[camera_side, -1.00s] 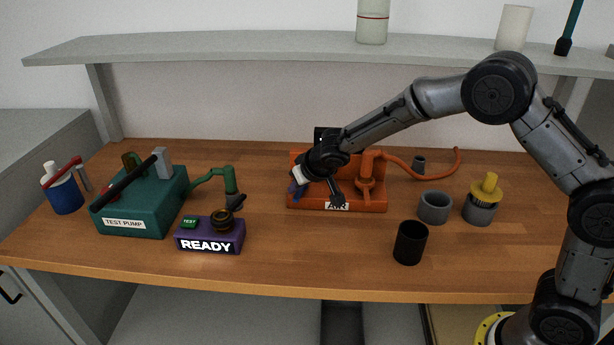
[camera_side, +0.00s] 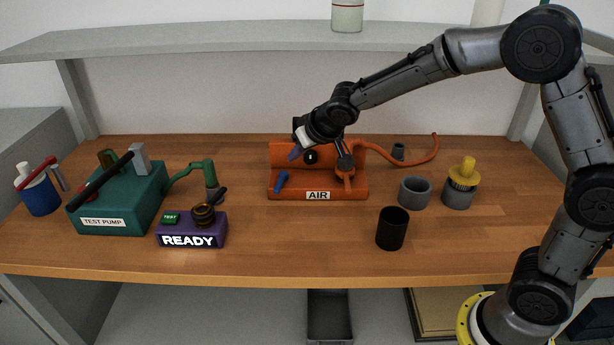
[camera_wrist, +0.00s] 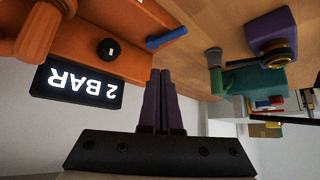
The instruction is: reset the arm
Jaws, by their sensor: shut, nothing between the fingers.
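My gripper (camera_side: 293,154) is shut and empty. In the side view it hangs in the air in front of and above the left part of the orange AIR unit (camera_side: 278,194), apart from it. In the wrist view the two dark purple fingers of my gripper (camera_wrist: 161,72) lie together. The wrist view also shows the orange AIR unit (camera_wrist: 150,20), its black knob (camera_wrist: 108,48), its blue lever (camera_wrist: 166,38) and a black display (camera_wrist: 77,86) reading "2 BAR". In the side view the blue lever (camera_side: 281,181) is at the unit's left, and my wrist hides the display.
A green test pump (camera_side: 120,205) and a purple READY box (camera_side: 192,228) stand at the left. A shelf (camera_side: 220,45) runs along the back above the bench.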

